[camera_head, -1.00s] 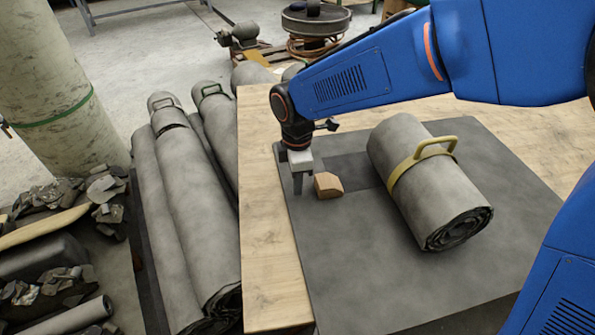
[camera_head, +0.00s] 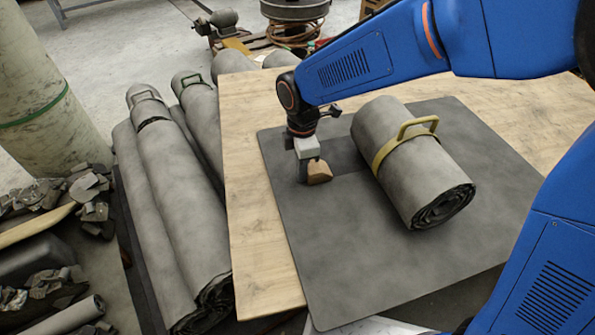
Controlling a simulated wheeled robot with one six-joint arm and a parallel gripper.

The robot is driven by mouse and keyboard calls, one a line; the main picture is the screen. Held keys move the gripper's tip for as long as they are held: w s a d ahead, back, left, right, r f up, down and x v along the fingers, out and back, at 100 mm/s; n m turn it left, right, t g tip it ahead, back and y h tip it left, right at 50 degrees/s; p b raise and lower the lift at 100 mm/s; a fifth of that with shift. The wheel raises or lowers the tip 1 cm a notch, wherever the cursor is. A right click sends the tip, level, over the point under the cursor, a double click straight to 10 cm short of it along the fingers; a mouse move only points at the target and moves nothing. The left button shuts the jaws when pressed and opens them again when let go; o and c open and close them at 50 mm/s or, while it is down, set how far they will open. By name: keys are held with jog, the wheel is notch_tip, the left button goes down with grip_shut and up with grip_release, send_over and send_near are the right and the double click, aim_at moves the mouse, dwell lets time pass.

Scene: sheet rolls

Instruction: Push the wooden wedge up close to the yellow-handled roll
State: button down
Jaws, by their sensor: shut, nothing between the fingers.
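The wooden wedge (camera_head: 319,172) lies on the dark grey mat (camera_head: 370,250), left of the grey roll. The yellow-handled roll (camera_head: 397,150) lies on the mat with a yellow strap and a yellow handle (camera_head: 418,128) on top. A gap of mat shows between the wedge and the roll. My gripper (camera_head: 304,179) points down at the wedge's left side, shut with nothing held. Its fingertips are low, near the mat. They look close against the wedge, but I cannot tell for sure that they touch it.
The mat lies on a wooden table (camera_head: 252,215). Several long grey rolls (camera_head: 178,200) with dark handles lie beyond the table's left edge. A pale column (camera_head: 40,90) stands at the far left, with rubble (camera_head: 75,190) beside it. The mat's front half is clear.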

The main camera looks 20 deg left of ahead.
aim_at(326, 168)
jog(key=w+d, duration=0.1)
jog(key=d, duration=0.2)
jog(key=w+d, duration=0.2)
jog(key=d, duration=0.1)
jog(key=w+d, duration=0.2)
jog(key=d, duration=0.1)
jog(key=shift+w+d, duration=0.15)
jog(key=shift+w, duration=0.1)
jog(key=shift+s+a, duration=0.25)
jog(key=shift+a, duration=0.25)
jog(key=shift+s+a, duration=0.35)
jog(key=shift+a, duration=0.25)
jog(key=shift+s+a, duration=0.35)
jog(key=shift+a, duration=0.2)
notch_tip(326, 168, up, 10)
